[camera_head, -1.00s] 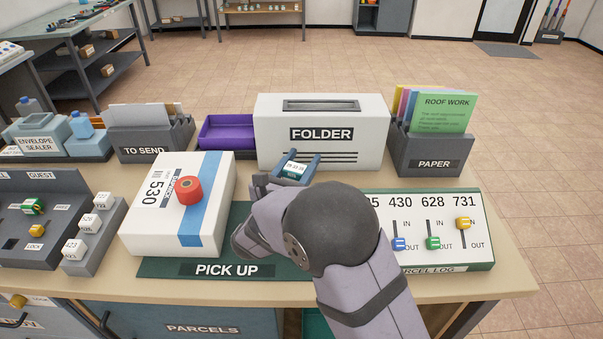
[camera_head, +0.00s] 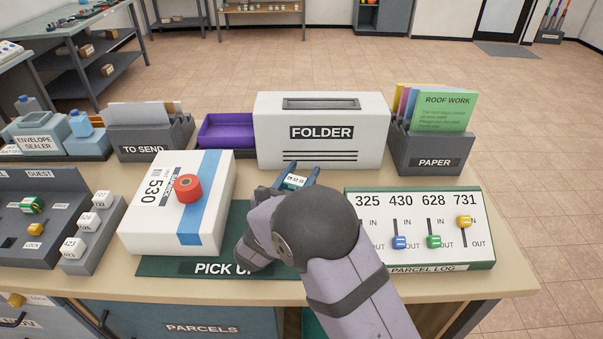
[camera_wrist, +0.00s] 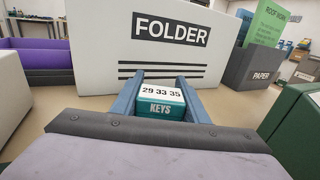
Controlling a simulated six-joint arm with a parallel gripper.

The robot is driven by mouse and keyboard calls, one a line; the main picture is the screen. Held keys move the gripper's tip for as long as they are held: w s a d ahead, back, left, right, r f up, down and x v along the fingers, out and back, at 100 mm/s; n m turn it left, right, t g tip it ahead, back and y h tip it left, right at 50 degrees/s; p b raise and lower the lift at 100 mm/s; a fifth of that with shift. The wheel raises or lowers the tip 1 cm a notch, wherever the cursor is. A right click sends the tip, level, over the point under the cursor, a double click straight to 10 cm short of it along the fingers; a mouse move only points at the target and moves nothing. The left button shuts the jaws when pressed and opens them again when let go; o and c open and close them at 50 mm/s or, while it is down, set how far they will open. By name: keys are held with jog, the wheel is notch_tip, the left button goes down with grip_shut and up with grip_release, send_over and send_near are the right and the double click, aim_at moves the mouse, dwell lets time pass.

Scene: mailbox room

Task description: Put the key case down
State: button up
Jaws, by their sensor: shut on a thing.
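The key case is a small teal box (camera_wrist: 162,108) with a white top marked "29 33 35" and "KEYS" on its front. In the wrist view it sits between the two blue fingers of my gripper (camera_wrist: 161,92), which are shut on it. In the head view my gripper (camera_head: 298,178) holds the key case (camera_head: 294,182) in front of the white folder box, over the back of the green PICK UP mat (camera_head: 160,266). My arm hides part of the mat. I cannot tell whether the case touches the surface below.
The white FOLDER box (camera_head: 370,125) stands just behind. The parcel marked 530 (camera_head: 150,210), with a red stamp-like knob (camera_head: 187,188), is on the left. The PARCEL LOG board (camera_head: 370,203) is on the right. A purple tray (camera_head: 226,133) and PAPER holder (camera_head: 410,155) stand behind.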

jog(key=o, duration=1.1)
jog(key=shift+r, duration=0.1)
jog(key=shift+s+r+p, duration=0.1)
jog(key=shift+r+p, duration=0.25)
jog(key=shift+p, duration=0.15)
jog(key=b+v, duration=0.2)
jog(key=v, duration=1)
jog(key=shift+f, duration=0.15)
